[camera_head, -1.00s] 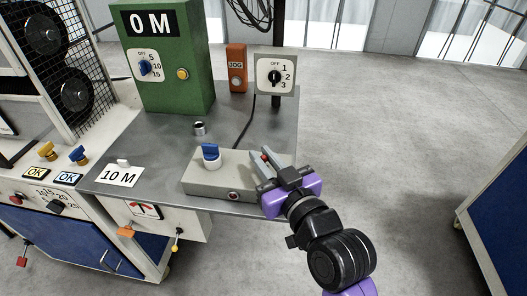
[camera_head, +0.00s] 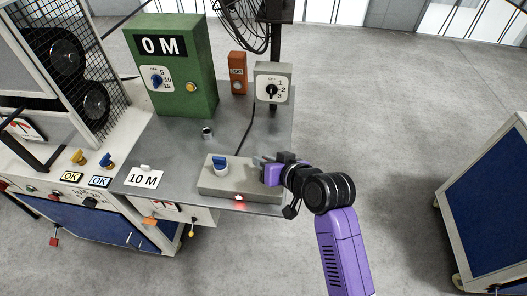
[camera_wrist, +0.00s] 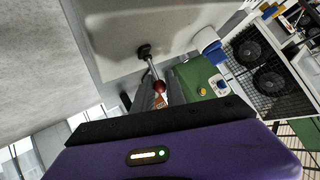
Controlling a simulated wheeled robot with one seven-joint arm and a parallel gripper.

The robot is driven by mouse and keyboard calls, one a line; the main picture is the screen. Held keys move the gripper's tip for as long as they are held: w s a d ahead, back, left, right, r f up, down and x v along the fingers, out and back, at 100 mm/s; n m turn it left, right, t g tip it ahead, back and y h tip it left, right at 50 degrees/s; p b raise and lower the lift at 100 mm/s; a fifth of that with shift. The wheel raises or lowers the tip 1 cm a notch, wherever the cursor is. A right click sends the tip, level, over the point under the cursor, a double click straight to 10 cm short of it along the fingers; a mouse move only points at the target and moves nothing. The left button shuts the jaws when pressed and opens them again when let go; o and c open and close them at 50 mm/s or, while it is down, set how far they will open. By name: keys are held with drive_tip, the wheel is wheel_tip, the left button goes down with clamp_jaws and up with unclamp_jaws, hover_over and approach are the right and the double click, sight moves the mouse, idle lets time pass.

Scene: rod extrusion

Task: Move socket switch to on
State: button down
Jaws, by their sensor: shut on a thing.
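The grey socket box (camera_head: 213,185) lies on the metal table near its front edge. Its switch is a thin metal lever with a red ball tip (camera_wrist: 159,86) and a black base (camera_wrist: 144,49), seen in the wrist view. In the head view the gripper hides most of the lever. My gripper (camera_head: 259,162) is at the right end of the box, with its fingers shut on the red tip. A round light (camera_head: 238,197) on the front of the box glows red. A blue plug or knob (camera_head: 219,161) stands on top of the box.
A green box (camera_head: 180,62) reading 0 M stands at the back left. An orange JOG box (camera_head: 238,71) and a fan-speed panel (camera_head: 272,85) with a dial stand behind. A 10 M card (camera_head: 143,178) and a small metal cylinder (camera_head: 207,132) are on the table.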

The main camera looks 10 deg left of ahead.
drive_tip(key=shift+w+m+g+p, duration=0.35)
drive_tip(key=shift+g+p, duration=0.45)
drive_tip(key=shift+p, duration=0.3)
drive_tip(key=shift+f, duration=0.15)
drive_tip(key=c, duration=1.4)
unclamp_jaws()
drive_tip(key=shift+v, duration=3.95)
drive_tip(key=shift+a, duration=0.1)
